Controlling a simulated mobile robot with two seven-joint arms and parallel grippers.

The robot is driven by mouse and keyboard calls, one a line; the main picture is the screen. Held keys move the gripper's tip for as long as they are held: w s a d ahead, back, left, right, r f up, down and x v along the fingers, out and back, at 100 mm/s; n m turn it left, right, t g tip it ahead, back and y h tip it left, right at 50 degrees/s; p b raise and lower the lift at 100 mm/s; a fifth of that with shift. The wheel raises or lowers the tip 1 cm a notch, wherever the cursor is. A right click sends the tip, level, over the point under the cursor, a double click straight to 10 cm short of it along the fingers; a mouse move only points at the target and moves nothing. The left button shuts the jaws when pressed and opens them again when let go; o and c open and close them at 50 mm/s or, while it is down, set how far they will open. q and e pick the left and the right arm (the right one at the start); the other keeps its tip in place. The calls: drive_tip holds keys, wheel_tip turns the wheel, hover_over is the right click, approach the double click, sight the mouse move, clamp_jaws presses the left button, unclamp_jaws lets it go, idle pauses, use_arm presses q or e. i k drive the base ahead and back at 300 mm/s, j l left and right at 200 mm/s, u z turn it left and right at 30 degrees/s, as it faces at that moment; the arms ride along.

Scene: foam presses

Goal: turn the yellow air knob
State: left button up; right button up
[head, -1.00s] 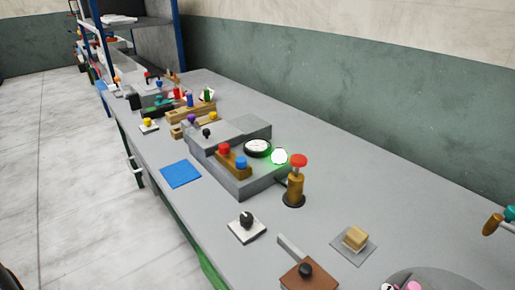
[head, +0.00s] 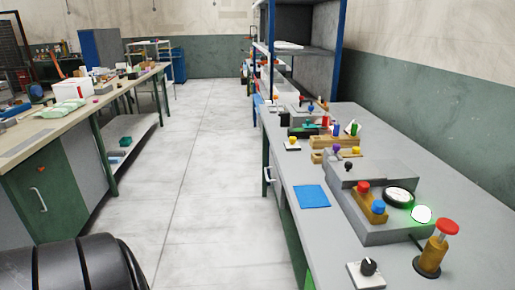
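A yellow knob (head: 292,141) on a small white square base stands near the left edge of the right-hand workbench (head: 460,215), toward its far half. A second yellow knob (head: 355,152) sits by the back of the grey stepped panel. Which of the two is the air knob I cannot tell. Both are small in the head view. Neither of my grippers is in view. A black rounded part at the bottom left seems to be mine.
The panel (head: 390,230) bears a gauge (head: 398,197), red and blue knobs and a glowing green-ringed light (head: 421,214). A red-topped brown post (head: 436,250) and a black knob (head: 368,267) stand nearer. A blue mat (head: 311,196) lies left. The aisle floor (head: 200,170) is clear.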

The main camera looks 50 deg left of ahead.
sight(292, 139)
drive_tip(key=k+u, duration=0.1)
drive_tip(key=u, duration=0.35)
drive_tip(key=k+l+u, duration=0.1)
drive_tip(key=u, duration=0.8)
drive_tip(key=k+j, duration=0.05)
